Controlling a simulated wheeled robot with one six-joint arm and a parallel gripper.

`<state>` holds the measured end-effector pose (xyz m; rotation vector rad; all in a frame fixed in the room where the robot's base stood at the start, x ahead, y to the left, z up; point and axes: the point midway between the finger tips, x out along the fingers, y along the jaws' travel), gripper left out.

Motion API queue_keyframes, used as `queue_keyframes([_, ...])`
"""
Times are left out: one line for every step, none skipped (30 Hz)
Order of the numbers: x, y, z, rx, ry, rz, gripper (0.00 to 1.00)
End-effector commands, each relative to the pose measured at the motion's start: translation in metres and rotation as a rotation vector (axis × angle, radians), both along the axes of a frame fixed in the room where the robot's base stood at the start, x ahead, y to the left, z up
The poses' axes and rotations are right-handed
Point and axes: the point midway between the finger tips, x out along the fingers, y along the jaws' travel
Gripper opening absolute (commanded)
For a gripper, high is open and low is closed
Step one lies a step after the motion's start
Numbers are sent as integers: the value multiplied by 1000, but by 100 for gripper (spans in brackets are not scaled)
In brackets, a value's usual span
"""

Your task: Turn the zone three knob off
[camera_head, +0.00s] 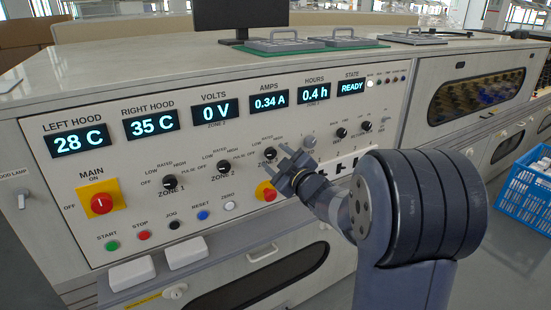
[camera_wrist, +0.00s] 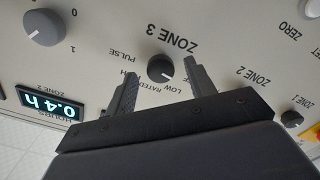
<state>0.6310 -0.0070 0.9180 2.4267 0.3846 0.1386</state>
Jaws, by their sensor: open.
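The zone three knob (camera_wrist: 160,68) is a round black knob on the pale panel, with a light pointer mark that seems to face the LOW label. The wrist view shows the panel upside down. My gripper (camera_wrist: 160,70) is open and empty, with one finger on each side of the knob in that view. I cannot tell how far the fingertips stand from the panel. In the head view the zone three knob (camera_head: 270,153) shows just left of my gripper (camera_head: 282,162), which partly covers the panel around it.
The zone 2 knob (camera_head: 224,166) and zone 1 knob (camera_head: 169,182) sit to the left. A red-on-yellow button (camera_head: 267,191) is below my gripper. A grey knob (camera_wrist: 44,27) is at the wrist view's upper left. The hours display (camera_head: 314,93) reads 0.4 h.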

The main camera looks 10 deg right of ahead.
Motion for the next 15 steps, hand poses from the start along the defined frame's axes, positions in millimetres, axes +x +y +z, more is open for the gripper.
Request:
queue_keyframes([-8, -3, 1, 0, 0, -3, 52])
queue_keyframes([-13, -5, 1, 0, 0, -3, 52])
queue_keyframes([-20, -7, 1, 0, 0, -3, 52])
queue_keyframes([-26, -9, 1, 0, 1, -3, 52])
queue_keyframes([-32, -12, 1, 0, 0, -4, 52])
queue_keyframes([-40, -14, 1, 1, 1, -3, 52])
queue_keyframes([-46, -15, 1, 0, 1, -3, 52])
queue_keyframes([-51, -18, 1, 0, 0, -4, 52])
queue_keyframes([-59, -20, 1, 0, 2, -4, 52])
queue_keyframes([-64, -22, 1, 1, 1, -4, 52])
queue_keyframes([-68, -23, 0, 1, 1, -3, 52])
queue_keyframes([-74, -25, 0, 0, 1, -3, 52])
queue_keyframes([-78, -26, 0, 0, 1, -3, 52])
queue_keyframes([-81, -27, 0, 0, 0, -3, 52])
queue_keyframes([-85, -28, 0, 0, 0, -3, 52])
